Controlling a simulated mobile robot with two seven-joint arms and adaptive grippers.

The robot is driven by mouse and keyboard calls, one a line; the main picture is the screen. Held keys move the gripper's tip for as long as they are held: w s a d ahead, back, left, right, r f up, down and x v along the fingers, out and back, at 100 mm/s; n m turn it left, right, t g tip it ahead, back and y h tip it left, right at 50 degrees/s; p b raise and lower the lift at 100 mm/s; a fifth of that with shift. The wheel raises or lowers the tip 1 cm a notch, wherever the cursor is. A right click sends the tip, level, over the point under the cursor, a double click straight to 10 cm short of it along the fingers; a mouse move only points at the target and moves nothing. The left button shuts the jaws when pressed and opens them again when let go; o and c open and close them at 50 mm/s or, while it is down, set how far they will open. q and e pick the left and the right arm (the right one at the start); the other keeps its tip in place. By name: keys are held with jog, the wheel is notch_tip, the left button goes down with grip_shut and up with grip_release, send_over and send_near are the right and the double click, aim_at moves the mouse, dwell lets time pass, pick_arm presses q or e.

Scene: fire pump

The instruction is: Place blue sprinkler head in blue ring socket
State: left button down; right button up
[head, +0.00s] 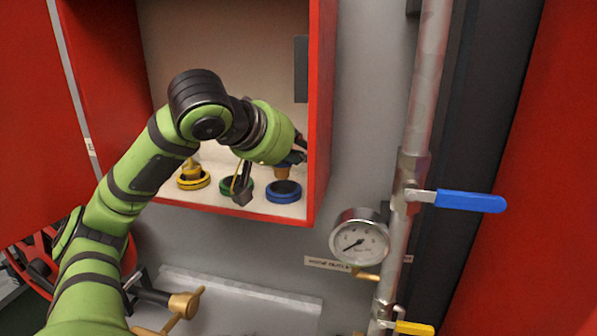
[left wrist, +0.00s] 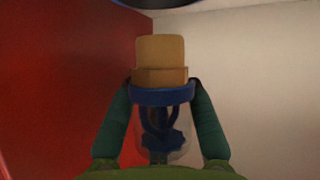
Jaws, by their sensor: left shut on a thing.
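My left gripper (head: 297,155) is inside the red cabinet, shut on the blue sprinkler head. In the left wrist view the blue sprinkler head (left wrist: 163,96) sits between the two fingers (left wrist: 163,100), with its blue collar gripped and its brass threaded end pointing away from the gripper. In the head view its brass end (head: 282,173) points down just above the blue ring socket (head: 283,191) on the cabinet floor. Whether the brass end touches the socket I cannot tell. My right gripper is not in view.
A yellow ring socket (head: 193,180) holding a brass-ended piece and a green ring socket (head: 224,186) stand left of the blue one. The red cabinet side wall (head: 321,110) is close on the right. Outside are a gauge (head: 359,238) and pipe with a blue lever (head: 470,201).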

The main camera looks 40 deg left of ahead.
pick_arm(q)
notch_tip(320, 180, down, 3)
jog(key=shift+r+b, duration=0.15)
jog(key=shift+b, duration=0.35)
jog(key=shift+w+a+f, duration=0.1)
jog(key=shift+w+f, duration=0.1)
jog(key=shift+f, duration=0.05)
jog(key=shift+f, duration=0.25)
jog(key=c, duration=1.1)
grip_release()
jog(key=shift+r, duration=0.1)
